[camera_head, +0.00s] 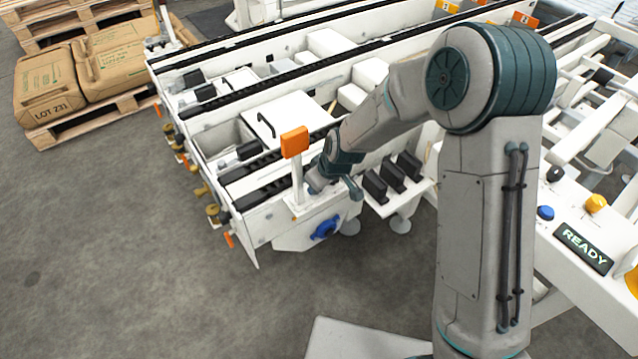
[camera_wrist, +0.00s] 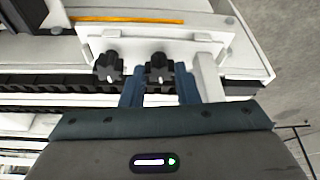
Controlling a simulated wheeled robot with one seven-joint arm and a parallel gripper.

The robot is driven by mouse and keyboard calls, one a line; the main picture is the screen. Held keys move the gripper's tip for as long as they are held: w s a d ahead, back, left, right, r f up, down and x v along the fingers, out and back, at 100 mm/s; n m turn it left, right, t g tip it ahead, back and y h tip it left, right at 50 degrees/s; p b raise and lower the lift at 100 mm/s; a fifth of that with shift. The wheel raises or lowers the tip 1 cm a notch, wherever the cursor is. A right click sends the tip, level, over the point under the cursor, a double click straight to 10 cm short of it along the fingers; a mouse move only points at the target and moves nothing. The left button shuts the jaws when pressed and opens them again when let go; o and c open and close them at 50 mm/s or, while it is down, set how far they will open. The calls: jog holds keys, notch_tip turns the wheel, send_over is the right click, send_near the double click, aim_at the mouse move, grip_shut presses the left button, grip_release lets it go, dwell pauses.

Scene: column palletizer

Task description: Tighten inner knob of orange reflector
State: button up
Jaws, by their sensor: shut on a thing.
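The orange reflector (camera_head: 294,141) stands upright on a white post near the front end of the white conveyor frame. The wrist view shows its white bracket plate (camera_wrist: 150,42) with two black lobed knobs side by side. My gripper (camera_wrist: 159,76) has its two blue fingers on either side of the right-hand knob (camera_wrist: 159,68), the one nearer the white post (camera_wrist: 208,78), and is shut on it. The left-hand knob (camera_wrist: 108,68) is free, just outside the left finger. In the head view my gripper (camera_head: 316,182) is beside the post's foot, its fingertips and both knobs hard to make out.
A blue handwheel (camera_head: 324,228) is below the bracket on the frame's front end. Several black blocks (camera_head: 391,176) stand right of my gripper. A control panel with a READY display (camera_head: 583,247) is at right. The left floor is clear.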

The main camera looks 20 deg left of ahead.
jog(key=shift+s+d+f, duration=0.1)
jog(key=o, duration=1)
jog(key=shift+r, duration=0.2)
jog(key=p+v, duration=0.2)
jog(key=v, duration=1.1)
jog(key=shift+s+r+p, duration=0.1)
jog(key=shift+r+p, duration=0.2)
